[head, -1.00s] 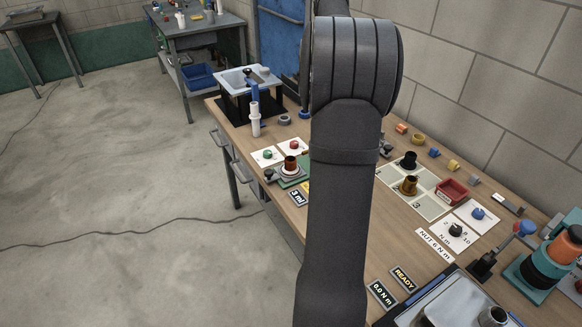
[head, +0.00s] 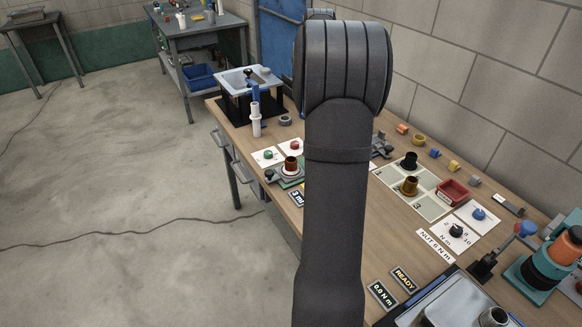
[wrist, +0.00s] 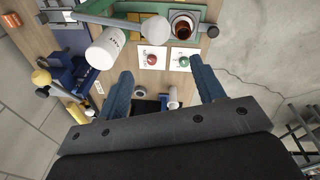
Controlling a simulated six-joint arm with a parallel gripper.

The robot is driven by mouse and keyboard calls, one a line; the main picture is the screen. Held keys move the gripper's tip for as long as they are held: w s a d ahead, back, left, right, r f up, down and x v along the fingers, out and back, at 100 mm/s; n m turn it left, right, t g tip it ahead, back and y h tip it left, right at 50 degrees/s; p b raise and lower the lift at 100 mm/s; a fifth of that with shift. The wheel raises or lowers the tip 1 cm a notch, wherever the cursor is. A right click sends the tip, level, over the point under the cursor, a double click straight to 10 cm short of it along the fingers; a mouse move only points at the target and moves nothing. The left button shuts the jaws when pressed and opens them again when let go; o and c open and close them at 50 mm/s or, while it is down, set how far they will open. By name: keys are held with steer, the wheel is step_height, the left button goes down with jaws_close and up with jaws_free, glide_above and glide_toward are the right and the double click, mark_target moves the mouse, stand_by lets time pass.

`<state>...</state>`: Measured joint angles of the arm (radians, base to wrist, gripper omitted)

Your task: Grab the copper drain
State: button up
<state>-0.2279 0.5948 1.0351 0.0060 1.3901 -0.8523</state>
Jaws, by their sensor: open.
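The copper drain (head: 291,164) stands upright in a green and grey fixture at the left edge of the bench, just left of my arm in the head view. In the wrist view the copper drain (wrist: 183,27) shows from above near the top, dark inside with a shiny rim. My gripper (wrist: 163,86) is open, with its two blue fingers wide apart and nothing between the tips. The drain lies beyond the fingertips, apart from them. In the head view my arm hides the gripper.
A brass drain (head: 409,186) and a black drain (head: 409,161) stand on a numbered mat. A red button (wrist: 152,60) and a green button (wrist: 184,62) sit on white plates between the fingers and the drain.

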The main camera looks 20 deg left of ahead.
steer(key=s+a+f+m, duration=0.25)
steer(key=a+f, duration=0.25)
steer(key=f, duration=0.3)
glide_above(291, 165)
steer(key=w, duration=0.1)
steer(key=shift+m+y, duration=0.3)
steer(key=shift+m, duration=0.15)
step_height(291, 165, down, 11)
steer(key=shift+w+a+f, duration=0.1)
steer(key=shift+w+f, duration=0.05)
steer(key=shift+f, duration=0.85)
steer(key=shift+w+a+f, duration=0.1)
steer(key=shift+w+f, duration=0.1)
steer(key=shift+f, duration=0.85)
steer(key=shift+w+a+f, duration=0.1)
steer(key=shift+w+f, duration=0.05)
steer(key=shift+f, duration=0.85)
steer(key=c, duration=1.1)
steer(key=shift+r, duration=0.1)
steer(key=shift+c, duration=0.2)
